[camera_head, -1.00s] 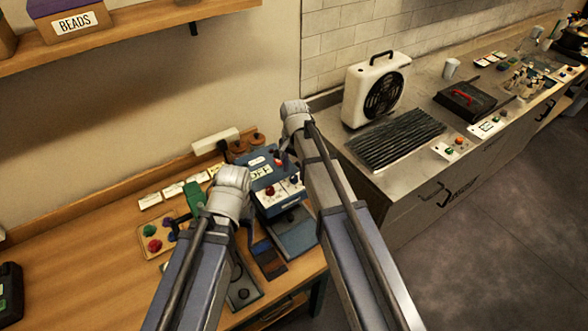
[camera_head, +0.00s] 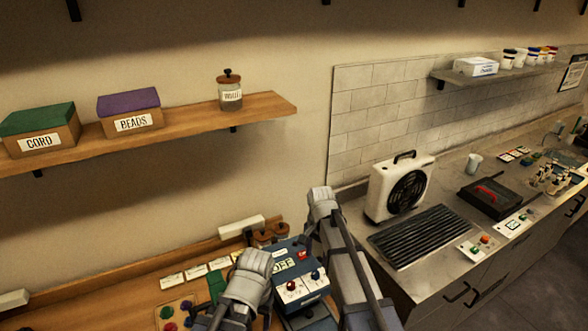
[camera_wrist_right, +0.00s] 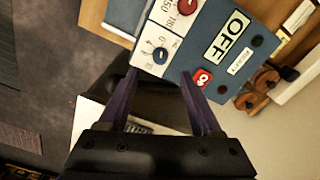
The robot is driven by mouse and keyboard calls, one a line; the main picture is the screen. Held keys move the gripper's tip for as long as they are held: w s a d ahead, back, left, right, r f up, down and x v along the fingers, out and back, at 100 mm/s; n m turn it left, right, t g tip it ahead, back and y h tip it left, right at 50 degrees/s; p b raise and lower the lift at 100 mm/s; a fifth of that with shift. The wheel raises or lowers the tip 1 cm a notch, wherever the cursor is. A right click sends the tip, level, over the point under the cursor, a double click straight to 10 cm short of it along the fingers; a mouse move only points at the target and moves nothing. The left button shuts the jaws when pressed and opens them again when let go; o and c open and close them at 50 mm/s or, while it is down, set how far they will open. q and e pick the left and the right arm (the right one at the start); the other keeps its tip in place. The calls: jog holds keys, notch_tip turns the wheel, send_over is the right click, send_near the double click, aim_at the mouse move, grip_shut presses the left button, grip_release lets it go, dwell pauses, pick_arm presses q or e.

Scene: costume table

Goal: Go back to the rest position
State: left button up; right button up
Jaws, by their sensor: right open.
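My right arm's wrist (camera_head: 322,205) is beside and above a blue control box (camera_head: 284,258) in the head view, its jaws hidden there. In the right wrist view my right gripper (camera_wrist_right: 158,78) is open and empty. Its fingers point at the blue box (camera_wrist_right: 196,50), which shows an OFF display, a red knob, a blue knob and a red button. I cannot tell whether a finger touches it. My left arm's wrist (camera_head: 255,268) is left of the box over the wooden bench.
A wooden shelf (camera_head: 190,123) holds a CORD box (camera_head: 40,130), a BEADS box (camera_head: 130,112) and a jar (camera_head: 230,92). A fan (camera_head: 402,188) and a black ribbed mat (camera_head: 420,236) are on the right counter. Tokens lie on a tray (camera_head: 176,308) left of my left wrist.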

jog(key=s+d+n, duration=0.4)
jog(key=s+n, duration=0.5)
jog(key=s, duration=0.7)
jog(key=s+a+f+n+b, duration=0.2)
jog(key=a+f+b, duration=0.3)
jog(key=f+b, duration=0.3)
jog(key=s+a+f+n+h+b, duration=0.1)
jog(key=s+a+f+n+b, duration=0.1)
jog(key=a+f+b, duration=0.4)
notch_tip(320, 180, down, 3)
jog(key=b, duration=0.2)
jog(key=shift+s+r+b, duration=0.15)
jog(key=shift+s+b, duration=0.2)
jog(key=shift+b, duration=0.05)
